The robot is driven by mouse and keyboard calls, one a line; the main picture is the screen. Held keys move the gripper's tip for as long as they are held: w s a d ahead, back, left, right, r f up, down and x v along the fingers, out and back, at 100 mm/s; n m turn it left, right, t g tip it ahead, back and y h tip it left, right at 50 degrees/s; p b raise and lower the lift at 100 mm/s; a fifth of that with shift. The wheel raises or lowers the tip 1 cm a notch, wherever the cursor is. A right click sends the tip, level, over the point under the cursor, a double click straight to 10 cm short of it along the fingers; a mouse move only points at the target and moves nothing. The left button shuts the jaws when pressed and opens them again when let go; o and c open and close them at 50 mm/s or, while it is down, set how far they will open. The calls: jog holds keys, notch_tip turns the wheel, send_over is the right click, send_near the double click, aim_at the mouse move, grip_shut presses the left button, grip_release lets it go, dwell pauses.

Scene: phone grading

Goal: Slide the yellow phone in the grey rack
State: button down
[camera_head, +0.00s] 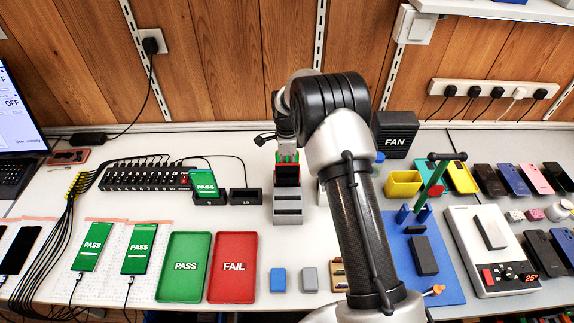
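The grey rack (288,204) is a stepped block left of my arm. Dark, red and green items show at its upper end. My gripper (286,148) points down over the back of the rack, far to the left of the yellow phone. Its fingertips are small and partly lost against the green and red items, so I cannot tell whether it holds anything.
My arm crosses the middle and hides some bench. Green PASS (185,267) and red FAIL (234,267) trays lie left of it.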

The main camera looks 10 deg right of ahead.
jog(key=c, duration=1.6)
grip_release()
jog(key=shift+r, duration=0.15)
jog(key=shift+r+p, duration=2.3)
jog(key=shift+r, duration=1.15)
